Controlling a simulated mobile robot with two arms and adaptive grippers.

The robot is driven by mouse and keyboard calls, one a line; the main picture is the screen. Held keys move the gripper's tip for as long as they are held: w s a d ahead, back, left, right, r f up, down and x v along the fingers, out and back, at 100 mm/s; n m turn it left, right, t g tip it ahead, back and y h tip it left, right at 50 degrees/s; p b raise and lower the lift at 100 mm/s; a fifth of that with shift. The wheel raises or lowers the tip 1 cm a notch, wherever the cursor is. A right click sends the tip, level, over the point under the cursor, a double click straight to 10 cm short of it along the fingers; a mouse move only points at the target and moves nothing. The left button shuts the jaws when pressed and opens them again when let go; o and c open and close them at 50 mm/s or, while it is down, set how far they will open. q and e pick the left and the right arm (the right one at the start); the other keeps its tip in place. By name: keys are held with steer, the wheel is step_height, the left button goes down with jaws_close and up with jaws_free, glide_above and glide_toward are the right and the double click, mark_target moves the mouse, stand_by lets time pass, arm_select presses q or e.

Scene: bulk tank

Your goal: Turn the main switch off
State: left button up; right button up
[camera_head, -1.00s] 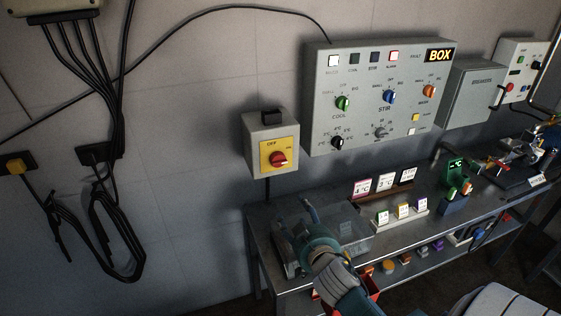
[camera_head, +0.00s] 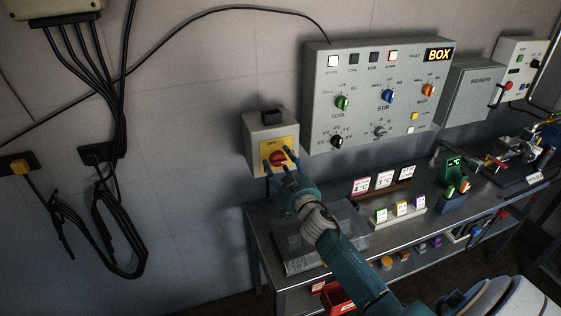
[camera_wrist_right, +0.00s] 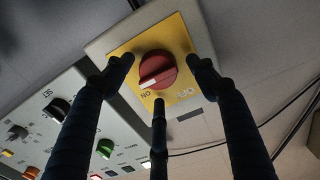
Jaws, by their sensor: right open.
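The main switch is a red rotary knob (camera_head: 278,158) on a yellow plate (camera_head: 266,147), fixed to a grey wall box (camera_head: 257,128). In the right wrist view the knob (camera_wrist_right: 157,70) has a pale mark that points toward the "ON" lettering, with "OFF" lettering to its right. My right gripper (camera_head: 278,160) is open in front of the switch. Its fingers (camera_wrist_right: 160,85) stand on both sides of the knob and below it in the wrist view. I cannot tell whether they touch it. My left gripper is out of view.
A large grey control panel (camera_head: 320,100) with several knobs and buttons hangs to the right of the switch box. Below is a metal bench (camera_head: 262,222) with small coloured labelled items (camera_head: 402,209). Black cables (camera_head: 115,225) hang on the wall at left.

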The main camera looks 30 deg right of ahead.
steer(key=shift+w, duration=0.25)
steer(key=c, duration=1.1)
steer(key=shift+r+n, duration=0.15)
steer(key=shift+n, duration=0.15)
